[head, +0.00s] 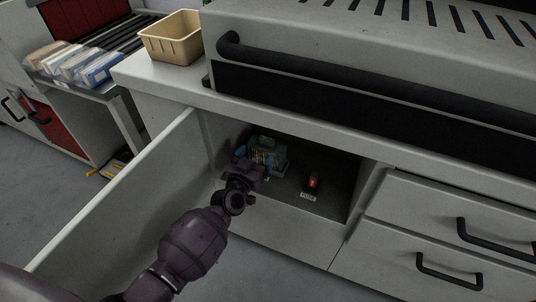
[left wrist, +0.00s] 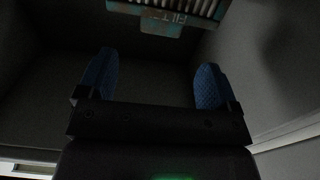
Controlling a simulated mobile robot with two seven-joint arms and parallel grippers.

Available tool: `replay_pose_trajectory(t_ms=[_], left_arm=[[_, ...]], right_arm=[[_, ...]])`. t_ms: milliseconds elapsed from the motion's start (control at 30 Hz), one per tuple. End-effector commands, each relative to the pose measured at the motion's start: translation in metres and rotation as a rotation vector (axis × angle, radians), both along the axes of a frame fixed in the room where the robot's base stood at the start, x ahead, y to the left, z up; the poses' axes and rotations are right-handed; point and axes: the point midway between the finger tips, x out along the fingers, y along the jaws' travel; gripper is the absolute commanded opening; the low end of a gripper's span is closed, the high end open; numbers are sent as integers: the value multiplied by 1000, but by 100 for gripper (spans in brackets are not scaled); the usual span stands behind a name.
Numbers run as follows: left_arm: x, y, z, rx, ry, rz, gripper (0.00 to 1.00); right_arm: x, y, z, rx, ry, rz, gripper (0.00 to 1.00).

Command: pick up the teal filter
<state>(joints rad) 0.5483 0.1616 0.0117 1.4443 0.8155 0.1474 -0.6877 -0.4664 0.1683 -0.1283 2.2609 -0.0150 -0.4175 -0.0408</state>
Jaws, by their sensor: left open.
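The teal filter (head: 268,146), a framed block with pale ribs, stands at the back left inside the open cabinet. In the left wrist view only the lower part of the filter (left wrist: 168,24) shows at the top, with a lettered tab; its upper part is out of frame. My left gripper (head: 255,158) reaches into the cabinet just in front of the filter and partly hides it. In the left wrist view, the blue fingers of my left gripper (left wrist: 154,85) are wide apart with nothing between them, and the filter is beyond their tips. My right gripper is not in view.
A small red and black fuse (head: 314,182) stands right of the filter, with a label "FUSE" (head: 308,197) in front. The open cabinet door (head: 125,200) stands left of my arm. Closed drawers (head: 450,220) are at right. A tan bin (head: 172,38) sits on the counter above.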

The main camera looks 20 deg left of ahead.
Motion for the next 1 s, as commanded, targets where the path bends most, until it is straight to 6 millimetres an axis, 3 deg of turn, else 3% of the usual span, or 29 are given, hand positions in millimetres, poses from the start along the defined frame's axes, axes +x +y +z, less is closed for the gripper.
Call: replay_pose_trajectory(t_ms=[367, 700, 1000], left_arm=[[27, -1, -2, 0, 3, 0, 85], [65, -2, -5, 0, 6, 0, 85], [75, -2, -1, 1, 2, -1, 85]], right_arm=[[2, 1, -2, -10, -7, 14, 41], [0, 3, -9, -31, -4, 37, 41], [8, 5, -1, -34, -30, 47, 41]])
